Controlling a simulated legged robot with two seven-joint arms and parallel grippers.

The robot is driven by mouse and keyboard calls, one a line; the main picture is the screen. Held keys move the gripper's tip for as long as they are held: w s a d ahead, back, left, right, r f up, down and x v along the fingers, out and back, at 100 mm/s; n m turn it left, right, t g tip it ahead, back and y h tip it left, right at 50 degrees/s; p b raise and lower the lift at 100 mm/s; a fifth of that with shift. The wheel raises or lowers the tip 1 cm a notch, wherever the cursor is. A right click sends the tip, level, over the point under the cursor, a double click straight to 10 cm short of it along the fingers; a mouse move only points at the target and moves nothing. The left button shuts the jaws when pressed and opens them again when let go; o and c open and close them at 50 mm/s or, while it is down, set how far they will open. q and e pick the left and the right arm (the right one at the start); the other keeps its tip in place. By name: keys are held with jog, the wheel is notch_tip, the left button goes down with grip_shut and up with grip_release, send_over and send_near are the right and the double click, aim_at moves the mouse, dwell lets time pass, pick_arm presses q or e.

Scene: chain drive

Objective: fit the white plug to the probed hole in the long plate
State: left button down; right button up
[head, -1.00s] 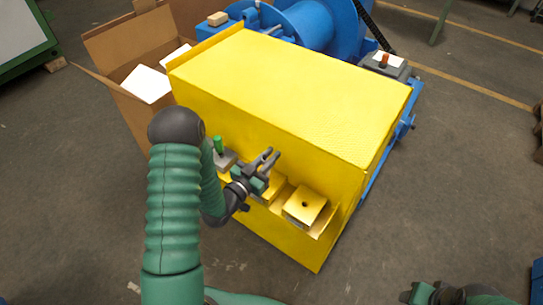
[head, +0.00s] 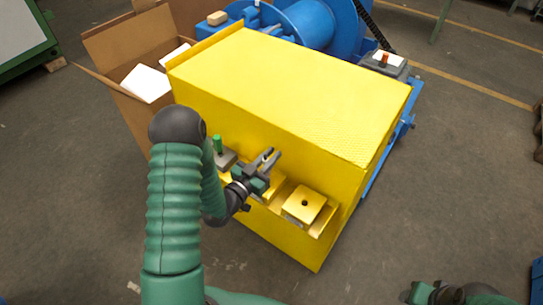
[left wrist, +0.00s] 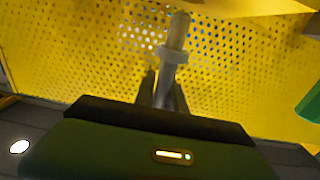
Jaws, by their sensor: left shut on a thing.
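The white plug (left wrist: 177,38) shows in the left wrist view as a pale, round-ended pin with a wider collar. It stands up from between the fingers of my left gripper (left wrist: 164,90), which is shut on it. In the head view my left gripper (head: 267,160) is above the ledge on the front of the yellow housing, with the plug clear of the blocks. A yellow block with a dark hole (head: 304,203) sits on the ledge to its right. I cannot tell which part is the long plate. My right gripper (head: 418,292) is only partly visible at the bottom edge.
The yellow housing (head: 290,95) rises behind the ledge; its perforated face fills the left wrist view. A grey block (head: 226,160) with a green peg (head: 217,145) is left of my gripper. An open cardboard box (head: 120,50) stands at left. Floor in front is clear.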

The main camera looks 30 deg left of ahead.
pick_arm(q)
jog(key=shift+a, duration=0.1)
dwell(0.5)
jog(key=shift+f, duration=0.15)
jog(key=shift+f+b, duration=0.35)
jog(key=shift+b, duration=0.15)
jog(key=shift+f+b, duration=1.35)
jog(key=shift+f, duration=0.2)
jog(key=c, duration=1.3)
grip_release()
jog(key=shift+r, duration=0.1)
